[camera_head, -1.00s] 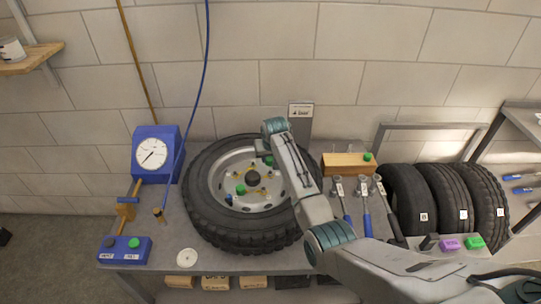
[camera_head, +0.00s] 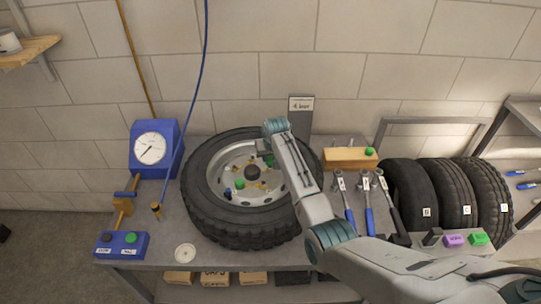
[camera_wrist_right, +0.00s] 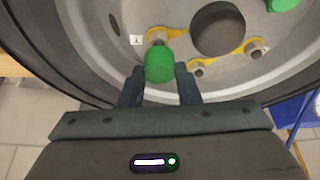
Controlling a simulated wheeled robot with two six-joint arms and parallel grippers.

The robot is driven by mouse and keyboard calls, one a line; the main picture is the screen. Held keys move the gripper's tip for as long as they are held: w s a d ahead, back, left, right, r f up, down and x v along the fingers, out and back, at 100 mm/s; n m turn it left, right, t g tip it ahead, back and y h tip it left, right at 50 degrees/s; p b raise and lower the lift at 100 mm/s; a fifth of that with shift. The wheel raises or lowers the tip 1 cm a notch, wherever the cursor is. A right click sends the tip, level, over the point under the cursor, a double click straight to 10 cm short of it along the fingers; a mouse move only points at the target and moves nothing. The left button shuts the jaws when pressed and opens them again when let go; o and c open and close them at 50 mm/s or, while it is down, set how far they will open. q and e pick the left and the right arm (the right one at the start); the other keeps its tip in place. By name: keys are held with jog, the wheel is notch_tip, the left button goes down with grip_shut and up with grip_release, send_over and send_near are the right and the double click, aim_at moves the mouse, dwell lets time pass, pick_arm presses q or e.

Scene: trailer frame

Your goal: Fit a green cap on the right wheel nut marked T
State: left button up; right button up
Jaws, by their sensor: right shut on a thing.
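My right gripper (camera_head: 267,158) is at the upper right part of the wheel's rim (camera_head: 216,178), and its arm covers part of the wheel. In the right wrist view the gripper (camera_wrist_right: 160,80) is shut on a green cap (camera_wrist_right: 159,66). A wheel nut (camera_wrist_right: 157,38) with a yellow pointer shows just beyond the cap's upper edge, beside a small white label (camera_wrist_right: 136,40) too small to read surely. I cannot tell whether cap and nut touch. Other nuts with yellow pointers (camera_wrist_right: 254,47) are bare. Another green cap (camera_head: 240,184) sits on the wheel. My left gripper is not in view.
A wooden block (camera_head: 345,158) with a green cap (camera_head: 370,151) stands at the back right. Wrenches (camera_head: 368,215) and upright tyres (camera_head: 452,190) are farther right. A blue gauge (camera_head: 150,148) and button box (camera_head: 121,245) stand left of the wheel.

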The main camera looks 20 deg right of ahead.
jog(key=shift+f, duration=0.25)
jog(key=shift+f+b, duration=0.55)
jog(key=shift+f, duration=0.85)
jog(key=o, duration=1.2)
jog(key=shift+c, duration=0.2)
jog(key=o, duration=0.3)
jog(key=shift+s+d, duration=0.1)
jog(key=shift+a, duration=0.2)
jog(key=shift+c, duration=0.6)
